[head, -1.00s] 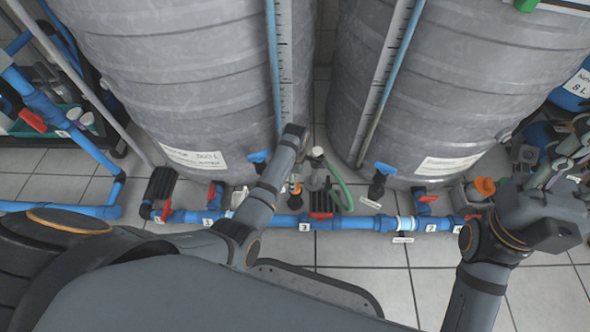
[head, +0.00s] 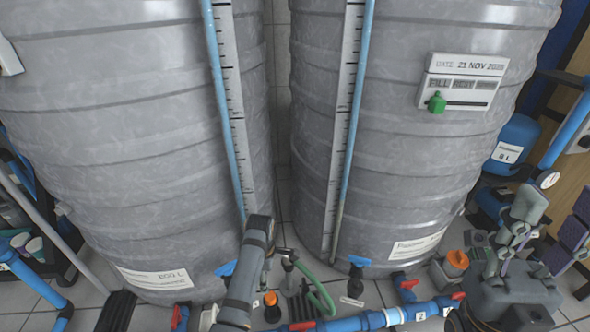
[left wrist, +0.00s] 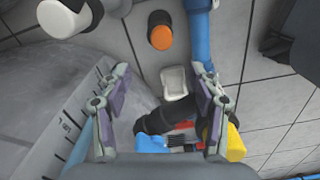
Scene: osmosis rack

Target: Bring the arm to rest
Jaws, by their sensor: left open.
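My left arm comes in from the bottom in the head view, and its grey wrist (head: 258,238) is in front of the gap between two tanks. Its fingers cannot be made out there. In the left wrist view my left gripper (left wrist: 160,85) is open, its purple-padded fingers wide apart with nothing held. Behind them show a small white container (left wrist: 175,83) and a black valve (left wrist: 163,117). My right gripper (head: 545,228) is at the right edge of the head view, its purple-padded fingers spread apart and empty, pointing upward.
A left tank (head: 130,150) and a right tank (head: 400,150) fill the background. Blue pipework (head: 345,324) with red valve handles runs low in front. A blue vessel (head: 510,145) is at right.

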